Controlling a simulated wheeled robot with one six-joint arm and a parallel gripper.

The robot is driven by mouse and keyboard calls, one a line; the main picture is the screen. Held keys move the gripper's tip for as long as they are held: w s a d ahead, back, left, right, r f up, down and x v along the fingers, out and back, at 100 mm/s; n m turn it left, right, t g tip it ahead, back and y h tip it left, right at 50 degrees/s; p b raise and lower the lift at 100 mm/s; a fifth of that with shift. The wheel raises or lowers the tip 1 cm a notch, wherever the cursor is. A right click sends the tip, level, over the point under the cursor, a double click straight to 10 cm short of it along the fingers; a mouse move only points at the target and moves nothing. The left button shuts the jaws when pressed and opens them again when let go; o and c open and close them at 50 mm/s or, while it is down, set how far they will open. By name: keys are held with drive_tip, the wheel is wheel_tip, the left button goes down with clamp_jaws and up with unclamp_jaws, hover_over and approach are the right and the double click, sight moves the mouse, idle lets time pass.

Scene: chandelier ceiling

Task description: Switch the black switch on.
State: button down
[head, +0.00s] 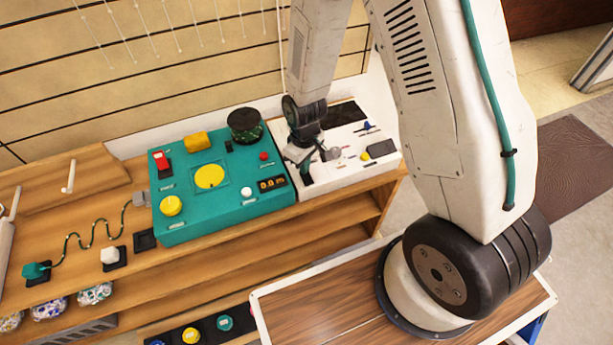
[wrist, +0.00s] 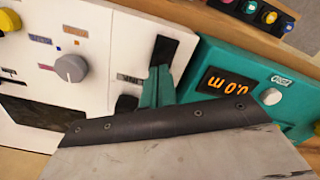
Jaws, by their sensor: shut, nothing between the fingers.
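My gripper (head: 306,174) is over the left part of the white panel (head: 345,165), beside the teal box (head: 215,218). In the wrist view, its teal fingers (wrist: 159,84) are together, with nothing held. A black rectangular part (wrist: 164,49), which looks like the black switch, shows on the white panel just beyond the fingertips. The fingers overlap its near end; I cannot tell whether they touch it. Its lower part is hidden, so its on or off position is unclear.
The white panel also carries a grey knob (wrist: 70,68), a yellow button (head: 365,156) and a dark screen (head: 343,114). The teal box has a lit display (head: 271,183), a red switch (head: 162,161) and a black-and-green round part (head: 245,124). Wooden shelf boards lie below.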

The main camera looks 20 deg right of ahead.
drive_tip(key=shift+f, duration=0.55)
drive_tip(key=shift+r, duration=3.55)
drive_tip(key=shift+s, duration=0.25)
drive_tip(key=s+r+m+g, duration=0.1)
drive_tip(key=s+g, duration=0.1)
drive_tip(key=s, duration=0.2)
wheel_tip(320, 180, up, 16)
drive_tip(key=m, duration=0.3)
hover_over(313, 186)
drive_tip(key=s+d, duration=0.3)
drive_tip(key=s, duration=0.5)
drive_tip(key=s+d+r+m+t, duration=0.2)
drive_tip(key=s+r+t, duration=0.1)
drive_tip(key=s+r, duration=0.7)
wheel_tip(313, 186, up, 4)
drive_tip(key=shift+d+f, duration=0.1)
drive_tip(key=shift+d, duration=0.15)
